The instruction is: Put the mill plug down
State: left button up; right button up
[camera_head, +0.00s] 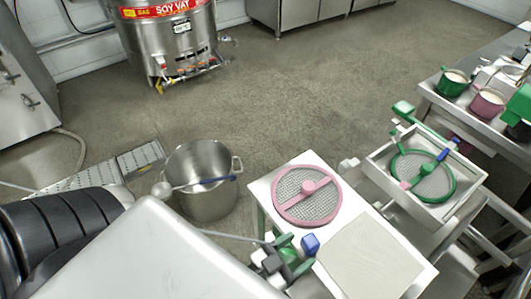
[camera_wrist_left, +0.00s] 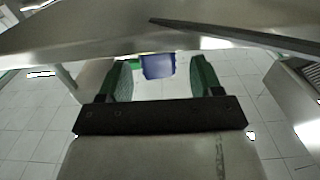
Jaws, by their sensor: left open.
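The likely mill plug, a blue block (camera_head: 310,243), is at the near left edge of the small white table, just beyond my left gripper (camera_head: 295,252). It also shows in the left wrist view as a blue block (camera_wrist_left: 158,66), between and beyond the tips of the green fingers. The left gripper (camera_wrist_left: 160,70) is open, with a finger on each side of the block and visible gaps. A small green and yellow part shows behind the block. I cannot tell what the block rests on. My right gripper is not in view.
A pink-rimmed sieve (camera_head: 307,196) and a pale cloth or sheet (camera_head: 369,257) lie on the white table (camera_head: 335,169). A steel pot (camera_head: 205,196) with a ladle stands to the left. A white tray (camera_head: 374,163) with a green sieve (camera_head: 424,178) is at right.

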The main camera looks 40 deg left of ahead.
pick_arm(q)
jog(key=v, duration=0.9)
jog(key=s+a+f+g+y, duration=0.1)
jog(key=s+a+f+g, duration=0.1)
jog(key=f, duration=1)
jog(key=s+a+f+g+y, duration=0.2)
jog(key=f+g, duration=0.3)
jog(key=f, duration=0.6)
jog(key=s+a+f+n+g+y, duration=0.1)
jog(key=s+a+f+g, duration=0.1)
jog(key=f, duration=1)
jog(key=shift+s+f+g+y+b, duration=0.4)
jog(key=shift+s+g, duration=0.3)
jog(key=shift+g, duration=0.3)
jog(key=shift+o, duration=0.5)
jog(key=s+a+f+g+y, duration=0.1)
jog(key=s+a+f+g, duration=0.2)
jog(key=s+f, duration=0.3)
jog(key=shift+s+a+f+n+g, duration=0.15)
jog(key=shift+s+f+n+g, duration=0.2)
jog(key=shift+s+g, duration=0.4)
jog(key=shift+s+a+f+g, duration=0.1)
jog(key=shift+s+f+g, duration=0.05)
jog(key=shift+s+g, duration=0.1)
jog(key=shift+w, duration=0.1)
